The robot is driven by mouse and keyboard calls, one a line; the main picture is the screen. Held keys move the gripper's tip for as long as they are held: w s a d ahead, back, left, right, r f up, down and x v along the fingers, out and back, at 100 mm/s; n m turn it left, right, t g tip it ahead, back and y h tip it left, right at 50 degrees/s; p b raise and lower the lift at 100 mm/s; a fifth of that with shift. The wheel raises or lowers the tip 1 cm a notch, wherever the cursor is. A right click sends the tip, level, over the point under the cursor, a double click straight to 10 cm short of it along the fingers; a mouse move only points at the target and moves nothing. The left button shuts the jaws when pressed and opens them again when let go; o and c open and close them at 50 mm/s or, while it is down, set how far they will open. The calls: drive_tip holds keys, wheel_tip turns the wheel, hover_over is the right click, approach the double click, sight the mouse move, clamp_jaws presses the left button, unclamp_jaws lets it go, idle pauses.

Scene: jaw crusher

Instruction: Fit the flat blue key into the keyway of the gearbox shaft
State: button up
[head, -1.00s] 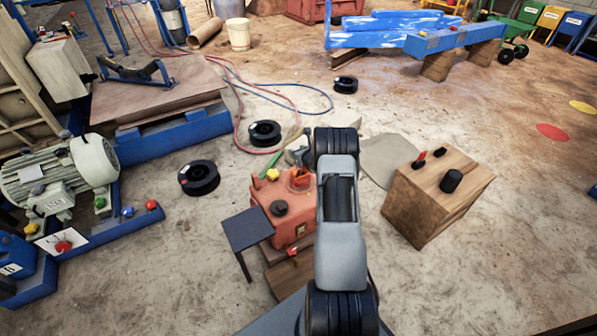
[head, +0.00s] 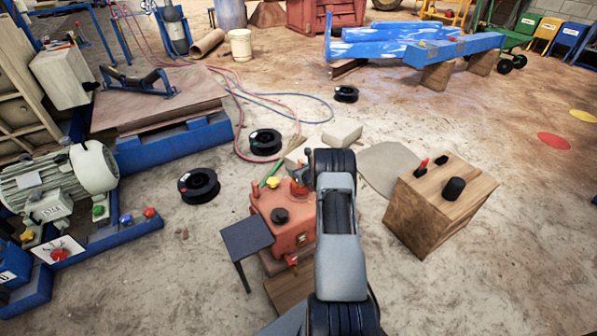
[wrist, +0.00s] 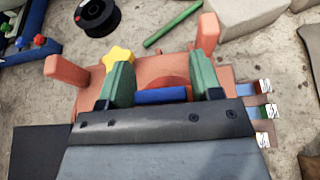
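The red gearbox (head: 291,236) stands on the floor at the middle of the head view, with a yellow star knob (head: 273,183) and a black cap (head: 280,215) on top. In the wrist view the gearbox (wrist: 88,98) lies beneath my gripper (wrist: 163,88). Its two green fingers are on either side of a flat blue key (wrist: 162,96), whose ends meet them, so it looks gripped. An orange-red round part (wrist: 175,82), perhaps the shaft, shows just behind the key. The keyway is hidden, and I cannot tell whether the key touches the shaft.
Two orange posts (wrist: 66,72) flank the fingers. Blue and green tagged pieces (wrist: 262,86) sit at the gearbox's right edge. A small dark table (head: 246,237) stands left of the gearbox, a wooden box (head: 438,207) right. Black spools (head: 199,185) and hoses lie behind on open floor.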

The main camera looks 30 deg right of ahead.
drive_tip(key=shift+o, duration=0.9)
